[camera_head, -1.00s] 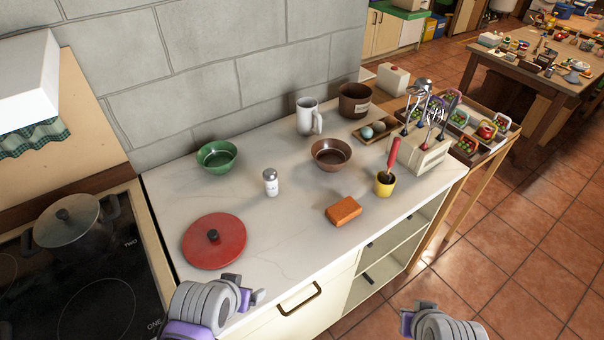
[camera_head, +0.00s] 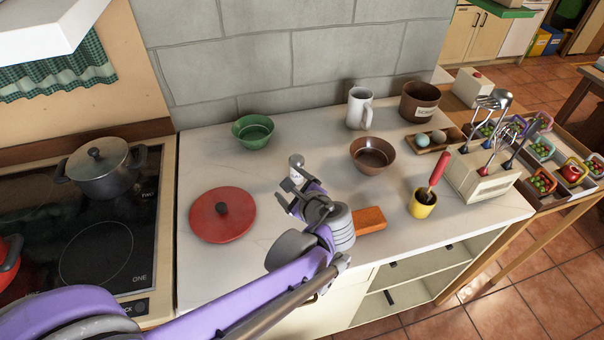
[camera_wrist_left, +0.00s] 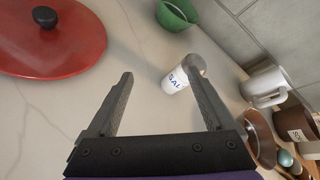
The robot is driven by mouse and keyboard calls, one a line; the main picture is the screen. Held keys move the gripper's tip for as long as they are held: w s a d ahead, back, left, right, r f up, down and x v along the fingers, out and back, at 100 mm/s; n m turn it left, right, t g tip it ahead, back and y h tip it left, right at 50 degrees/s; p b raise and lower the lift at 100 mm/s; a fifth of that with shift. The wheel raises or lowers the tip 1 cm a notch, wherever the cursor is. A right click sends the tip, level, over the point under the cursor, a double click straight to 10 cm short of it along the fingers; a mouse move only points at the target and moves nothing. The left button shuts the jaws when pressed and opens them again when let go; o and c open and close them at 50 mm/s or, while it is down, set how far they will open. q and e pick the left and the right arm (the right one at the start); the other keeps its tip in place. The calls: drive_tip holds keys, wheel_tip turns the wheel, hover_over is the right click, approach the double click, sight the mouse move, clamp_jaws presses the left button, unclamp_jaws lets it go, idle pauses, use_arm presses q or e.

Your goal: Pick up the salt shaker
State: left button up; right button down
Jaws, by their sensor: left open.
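The salt shaker (camera_head: 296,162), white with a grey metal cap, stands on the pale counter just beyond my left gripper, which partly hides it in the head view. In the left wrist view the shaker (camera_wrist_left: 174,80), with its lettering partly readable, shows near the right finger's tip. My left gripper (camera_head: 291,190) is open and empty, its jaws pointing toward the shaker. In the left wrist view the gripper (camera_wrist_left: 160,76) has its fingers apart, with bare counter between them. I cannot tell whether a finger touches the shaker. My right gripper is out of view.
A red lid (camera_head: 222,214) lies left of the gripper. A green bowl (camera_head: 253,132) and brown bowl (camera_head: 372,156) stand behind to either side. An orange block (camera_head: 370,220) lies right of my wrist. A white mug (camera_head: 359,108) stands by the wall; a yellow pot (camera_head: 423,204) is farther right.

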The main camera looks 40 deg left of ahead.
sight(300, 176)
use_arm(q)
drive_tip(key=w+r+m+y, duration=0.1)
drive_tip(key=w+m, duration=0.1)
drive_tip(key=w+m+t+y, duration=0.1)
drive_tip(key=m, duration=0.1)
drive_tip(key=w+a+r+m+y+b, duration=0.1)
drive_tip(key=w+m+y, duration=0.1)
drive_tip(key=shift+w+r+t, duration=0.3)
drive_tip(key=shift+w+t, duration=0.05)
drive_tip(key=shift+t, duration=0.05)
drive_tip(key=shift+w+d+r+m, duration=0.1)
drive_tip(key=shift+w+r+m, duration=0.15)
drive_tip(key=shift+m, duration=0.25)
drive_tip(key=shift+f+y, duration=0.1)
drive_tip(key=shift+y, duration=0.2)
wheel_tip(300, 176, down, 8)
drive_tip(key=shift+w+b, duration=0.1)
drive_tip(key=shift+b, duration=0.85)
drive_tip(key=shift+w+a+r, duration=0.3)
drive_tip(key=shift+a+r, duration=0.05)
drive_tip(key=shift+a, duration=0.3)
drive_tip(key=shift+p+x, duration=0.55)
drive_tip(key=shift+x, duration=2.55)
drive_tip(key=shift+w+d, duration=0.1)
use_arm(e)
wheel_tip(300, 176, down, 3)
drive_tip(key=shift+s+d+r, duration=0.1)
use_arm(q)
drive_tip(key=shift+c, duration=0.4)
clamp_jaws()
